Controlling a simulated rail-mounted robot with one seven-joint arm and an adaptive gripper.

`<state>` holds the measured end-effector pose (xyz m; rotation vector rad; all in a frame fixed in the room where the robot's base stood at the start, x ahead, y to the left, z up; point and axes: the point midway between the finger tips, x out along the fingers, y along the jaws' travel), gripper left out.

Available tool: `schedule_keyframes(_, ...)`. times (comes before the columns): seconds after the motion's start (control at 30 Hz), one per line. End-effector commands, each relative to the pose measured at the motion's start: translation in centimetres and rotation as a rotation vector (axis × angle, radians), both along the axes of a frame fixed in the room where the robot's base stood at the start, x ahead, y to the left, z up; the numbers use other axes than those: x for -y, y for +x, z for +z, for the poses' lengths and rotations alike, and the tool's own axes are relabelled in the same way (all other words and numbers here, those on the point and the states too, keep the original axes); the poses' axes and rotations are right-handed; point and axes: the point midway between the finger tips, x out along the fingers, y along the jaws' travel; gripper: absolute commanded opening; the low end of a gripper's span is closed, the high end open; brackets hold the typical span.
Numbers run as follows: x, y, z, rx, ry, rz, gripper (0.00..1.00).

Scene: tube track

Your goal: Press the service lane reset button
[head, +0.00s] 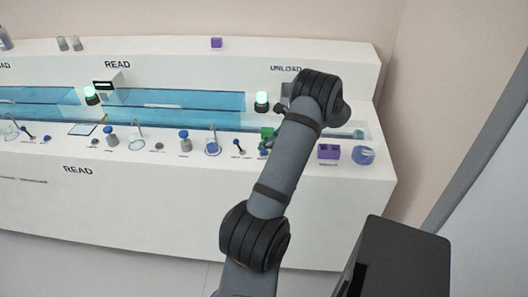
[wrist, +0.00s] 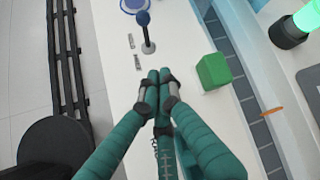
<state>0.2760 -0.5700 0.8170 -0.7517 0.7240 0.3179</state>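My gripper's teal fingers (wrist: 160,78) are together at the tips with nothing between them, over the white counter in the wrist view. Ahead of the tips stands a small dark-blue-knobbed post (wrist: 145,30) on a grey base; it also shows in the head view (head: 237,146). In the head view my arm partly hides the gripper.
A green block (wrist: 212,72) sits right of the fingertips, close to them. A green lamp (wrist: 290,32) stands across the track. A purple rack (head: 328,152) and blue-lidded container (head: 363,155) are at right.

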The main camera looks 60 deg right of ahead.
Motion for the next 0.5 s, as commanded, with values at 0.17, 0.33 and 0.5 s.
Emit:
schedule_keyframes(0.17,0.01,-0.01,-0.24,0.0,0.0,0.0,0.0)
schedule_keyframes(0.33,0.01,-0.02,-0.45,0.0,0.0,0.0,0.0)
schedule_keyframes(0.5,0.01,-0.02,-0.66,0.0,0.0,0.0,0.0)
